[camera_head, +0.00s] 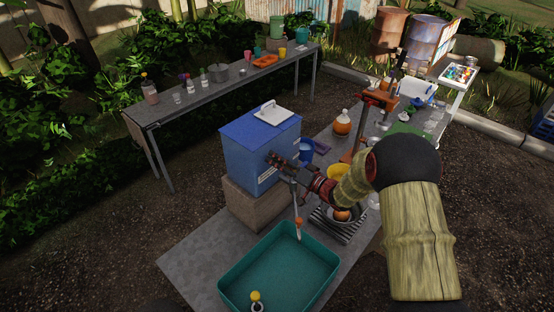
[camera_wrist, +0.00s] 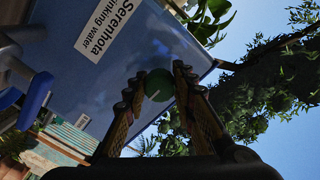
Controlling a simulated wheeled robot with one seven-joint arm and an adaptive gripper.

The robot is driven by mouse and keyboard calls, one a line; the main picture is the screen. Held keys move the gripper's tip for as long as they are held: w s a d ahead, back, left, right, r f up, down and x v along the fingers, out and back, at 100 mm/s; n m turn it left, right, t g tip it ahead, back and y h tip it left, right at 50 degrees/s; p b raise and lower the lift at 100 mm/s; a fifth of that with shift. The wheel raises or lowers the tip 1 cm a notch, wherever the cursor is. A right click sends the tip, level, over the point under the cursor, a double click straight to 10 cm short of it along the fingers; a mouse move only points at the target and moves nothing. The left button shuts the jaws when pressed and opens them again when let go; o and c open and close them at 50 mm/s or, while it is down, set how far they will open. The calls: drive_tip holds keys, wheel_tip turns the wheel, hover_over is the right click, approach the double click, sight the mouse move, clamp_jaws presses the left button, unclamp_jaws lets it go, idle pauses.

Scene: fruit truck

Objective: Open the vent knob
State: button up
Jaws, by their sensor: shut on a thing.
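A blue drinking water container (camera_head: 238,152) with a white lid handle stands on a block on the near table. Its blue wall and white label also show in the wrist view (camera_wrist: 80,75). The round green vent knob (camera_wrist: 160,84) is on the container's face. My gripper (camera_wrist: 158,90) is shut on it, with one finger on each side. In the head view my gripper (camera_head: 276,160) meets the container's right-hand face, and the knob is hidden there. A blue tap (camera_wrist: 36,97) shows at the left of the wrist view.
A teal basin (camera_head: 275,272) lies in front of the container. A back table (camera_head: 200,103) holds bottles, pots and cups.

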idle(0.4)
drive_tip(key=o, duration=1.2)
drive_tip(key=shift+c, duration=0.2)
drive_tip(key=shift+d, duration=0.1)
drive_tip(key=v, duration=1.2)
drive_tip(key=shift+f, duration=0.15)
